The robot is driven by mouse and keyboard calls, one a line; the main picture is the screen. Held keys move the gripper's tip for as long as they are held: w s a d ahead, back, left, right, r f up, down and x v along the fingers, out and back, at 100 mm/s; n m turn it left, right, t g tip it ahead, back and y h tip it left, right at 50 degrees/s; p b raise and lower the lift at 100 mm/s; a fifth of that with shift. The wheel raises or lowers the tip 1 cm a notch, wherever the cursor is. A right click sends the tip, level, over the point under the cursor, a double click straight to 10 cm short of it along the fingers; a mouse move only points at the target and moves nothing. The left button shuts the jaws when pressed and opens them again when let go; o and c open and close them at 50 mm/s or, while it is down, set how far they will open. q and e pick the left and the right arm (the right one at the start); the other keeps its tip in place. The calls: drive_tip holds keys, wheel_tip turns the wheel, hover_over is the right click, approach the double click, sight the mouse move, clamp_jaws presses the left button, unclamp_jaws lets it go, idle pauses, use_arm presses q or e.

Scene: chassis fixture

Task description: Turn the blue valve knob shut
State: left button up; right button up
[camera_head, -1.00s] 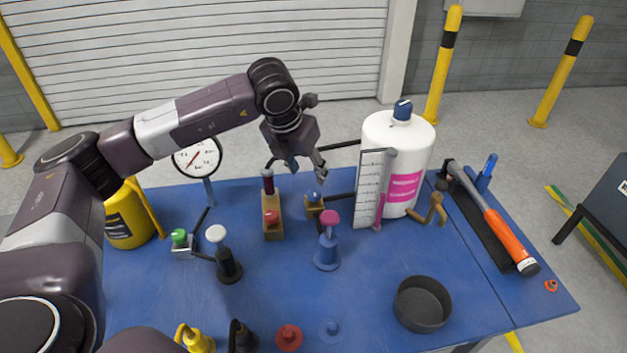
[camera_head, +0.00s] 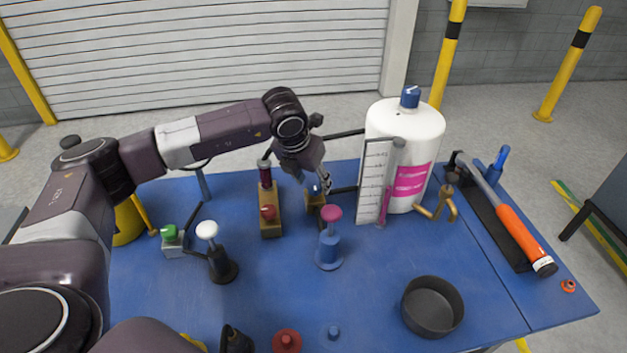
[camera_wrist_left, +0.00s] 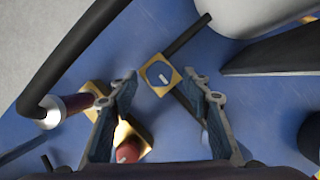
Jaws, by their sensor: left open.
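The blue valve knob (camera_wrist_left: 157,75) has a white mark and sits on a square brass valve body (camera_wrist_left: 176,76) with dark pipes on both sides. In the head view the knob (camera_head: 313,189) is partly hidden by my left gripper (camera_head: 325,184). My left gripper is open, its fingers pointing down just above the valve. In the wrist view the two fingertips (camera_wrist_left: 164,80) stand on either side of the knob, with a gap to each. I cannot tell how far above the knob they are. My right gripper is not in view.
A white tank (camera_head: 405,130) with a blue cap stands close on the right, behind a scale panel (camera_head: 373,185). A pink-topped blue post (camera_head: 329,245) stands in front. A dark bowl (camera_head: 432,306) lies front right.

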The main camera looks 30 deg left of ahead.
use_arm(q)
drive_tip(key=shift+x, duration=1.1)
drive_tip(key=shift+c, duration=0.6)
drive_tip(key=c, duration=1)
drive_tip(key=shift+c, duration=0.2)
